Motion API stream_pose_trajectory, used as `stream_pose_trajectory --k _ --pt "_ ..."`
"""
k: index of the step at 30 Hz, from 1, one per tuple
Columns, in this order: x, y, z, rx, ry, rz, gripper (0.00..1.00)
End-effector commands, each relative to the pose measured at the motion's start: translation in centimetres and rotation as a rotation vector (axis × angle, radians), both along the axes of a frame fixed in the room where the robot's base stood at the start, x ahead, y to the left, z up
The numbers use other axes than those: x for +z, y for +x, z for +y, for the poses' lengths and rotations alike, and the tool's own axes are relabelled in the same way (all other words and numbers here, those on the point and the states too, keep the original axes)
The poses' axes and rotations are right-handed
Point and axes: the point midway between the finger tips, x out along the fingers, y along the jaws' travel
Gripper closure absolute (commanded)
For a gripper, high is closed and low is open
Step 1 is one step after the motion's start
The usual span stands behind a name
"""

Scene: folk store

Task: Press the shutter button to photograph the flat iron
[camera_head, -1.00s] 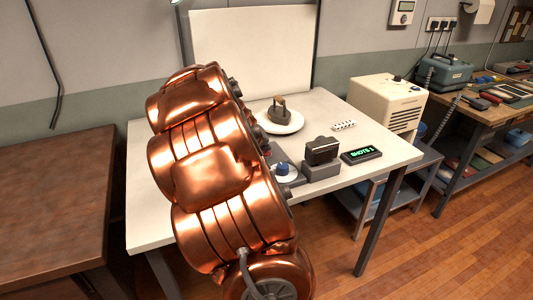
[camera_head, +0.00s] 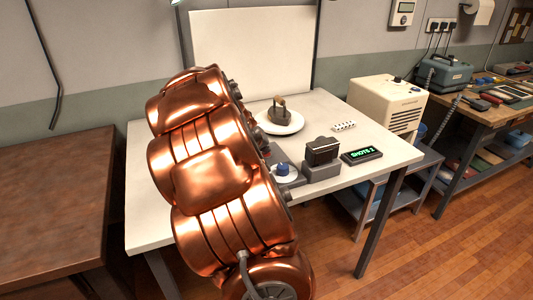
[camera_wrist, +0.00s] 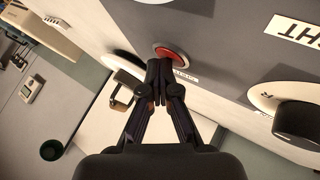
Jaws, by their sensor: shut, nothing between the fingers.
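In the wrist view a red round button (camera_wrist: 172,53) sits on a grey panel, with a small white label beside it. My gripper (camera_wrist: 160,66) is shut and empty. Its tips overlap the button's lower edge in the picture; I cannot tell whether they touch it. In the head view my copper arm hides my gripper. The dark flat iron (camera_head: 279,111) stands on a white round plate (camera_head: 290,124) before a white backdrop. A dark camera (camera_head: 322,149) sits on a grey block in front of it. A black display (camera_head: 361,155) shows green "SHOTS" text; its digit is hard to read.
A white dial with a blue knob (camera_head: 283,169) is on the panel close to my arm; in the wrist view a black knob (camera_wrist: 298,122) is right of the button. A small white patterned block (camera_head: 344,126) and a cream box (camera_head: 388,104) stand at the table's right.

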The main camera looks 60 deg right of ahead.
Motion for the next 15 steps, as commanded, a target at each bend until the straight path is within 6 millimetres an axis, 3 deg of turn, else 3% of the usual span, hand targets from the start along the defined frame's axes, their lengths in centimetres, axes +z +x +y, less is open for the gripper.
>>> stream_pose_trajectory --k 15 --pt "1.7 0.0 0.0 0.001 -0.001 -0.001 1.00"
